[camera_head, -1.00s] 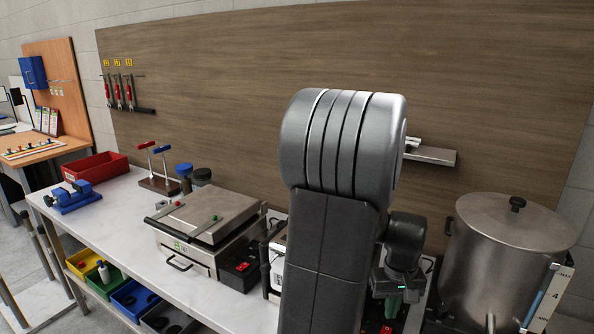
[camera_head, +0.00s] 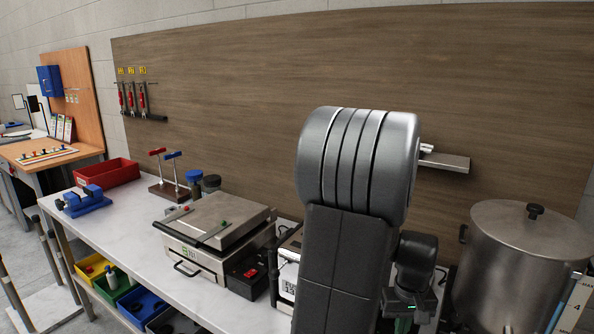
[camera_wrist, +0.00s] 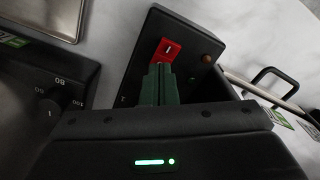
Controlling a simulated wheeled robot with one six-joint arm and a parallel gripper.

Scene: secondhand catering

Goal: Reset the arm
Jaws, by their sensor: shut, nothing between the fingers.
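My arm rises in the middle of the head view and covers part of the bench behind it. My gripper (camera_wrist: 158,84) shows in the wrist view as two dark green fingers pressed together, with nothing between them. Past the fingertips is a black switch box with a red rocker switch (camera_wrist: 167,50) and a small brown button; any gap between fingertips and box is hard to judge. In the head view the gripper is mostly hidden low behind my arm, beside the large steel pot (camera_head: 515,270).
A steel press-like appliance (camera_head: 215,222) and a black box with a red switch (camera_head: 247,274) stand left of my arm. A wall shelf (camera_head: 445,162) is behind it. A red bin (camera_head: 106,173) and blue vise (camera_head: 85,202) sit at the far left. Bare worktop (camera_head: 130,220) lies between.

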